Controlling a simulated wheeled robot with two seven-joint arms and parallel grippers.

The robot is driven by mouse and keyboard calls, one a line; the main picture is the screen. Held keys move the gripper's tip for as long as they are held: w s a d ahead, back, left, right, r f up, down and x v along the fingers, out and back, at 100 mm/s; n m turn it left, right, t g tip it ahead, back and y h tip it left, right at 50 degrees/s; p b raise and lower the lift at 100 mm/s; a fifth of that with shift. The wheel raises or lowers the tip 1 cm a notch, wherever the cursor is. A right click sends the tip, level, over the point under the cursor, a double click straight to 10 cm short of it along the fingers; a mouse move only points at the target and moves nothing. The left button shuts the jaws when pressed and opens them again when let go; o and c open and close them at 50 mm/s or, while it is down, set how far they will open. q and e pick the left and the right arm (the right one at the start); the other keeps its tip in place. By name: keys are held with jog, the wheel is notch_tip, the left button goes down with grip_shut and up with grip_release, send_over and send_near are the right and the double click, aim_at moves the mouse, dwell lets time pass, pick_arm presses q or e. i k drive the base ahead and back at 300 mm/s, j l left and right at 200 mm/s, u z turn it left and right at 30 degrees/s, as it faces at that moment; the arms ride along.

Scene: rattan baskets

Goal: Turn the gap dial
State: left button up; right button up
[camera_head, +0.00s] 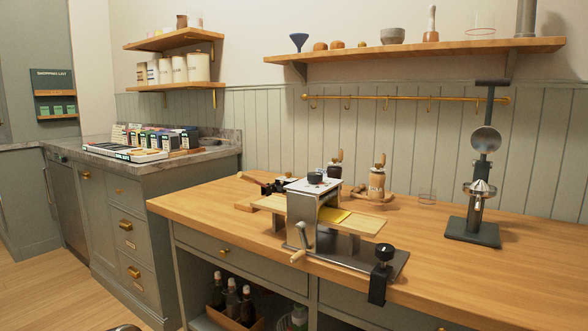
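A metal roller machine (302,211) stands on the wooden counter near its front edge. A dark round knob (315,178) sits on its pale top plate and looks like the gap dial; its setting is too small to read. A crank handle (303,246) hangs on the machine's front left side. A yellow sheet (333,216) shows at the machine's right side, over a wooden board (358,224). A black clamp (381,272) with a round knob grips the counter edge. Neither of my grippers is in view.
A dark-based metal press (474,228) stands on the counter (520,275) at the right. A shelf (420,50) and brass rail run above. The counter's right front is clear.

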aim_at(315, 178)
jog(key=i+j, duration=0.15)
jog(key=j, duration=0.25)
jog(key=i+j+z, duration=0.15)
jog(key=j, duration=0.3)
jog(key=i+j, duration=0.15)
jog(key=j, duration=0.3)
jog(key=i+j+z, duration=0.15)
jog(key=j, duration=0.25)
